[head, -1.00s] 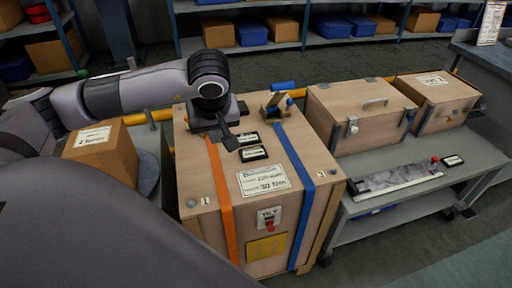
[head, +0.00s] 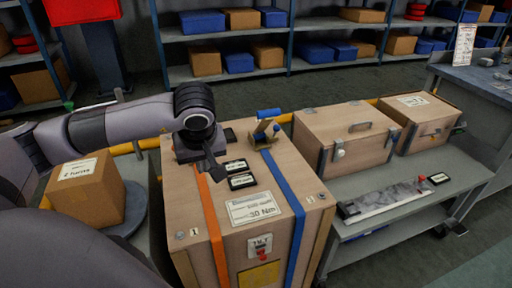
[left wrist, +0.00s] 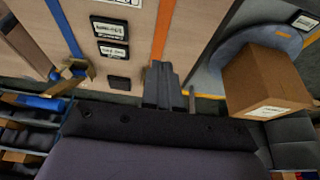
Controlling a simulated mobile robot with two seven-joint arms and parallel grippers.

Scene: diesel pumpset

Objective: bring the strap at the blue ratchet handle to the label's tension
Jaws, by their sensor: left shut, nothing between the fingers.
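A wooden crate (head: 185,210) carries an orange strap (head: 212,225) on the left and a blue strap (head: 288,185) on the right. The blue ratchet handle (head: 268,113) stands at the back end of the blue strap, above its brass-coloured ratchet (head: 266,133); the ratchet also shows in the left wrist view (left wrist: 76,70). A paper label reading 30 Nm (head: 253,208) lies on the crate top; its other text is too small. My left gripper (head: 213,172) is shut and empty over the orange strap's back end, left of the ratchet. My right gripper is out of view.
A cardboard box (head: 85,190) stands at left on a round grey stand. At right, a bench (head: 400,205) holds two wooden cases (head: 345,140) and a grey bar. Shelves stand behind.

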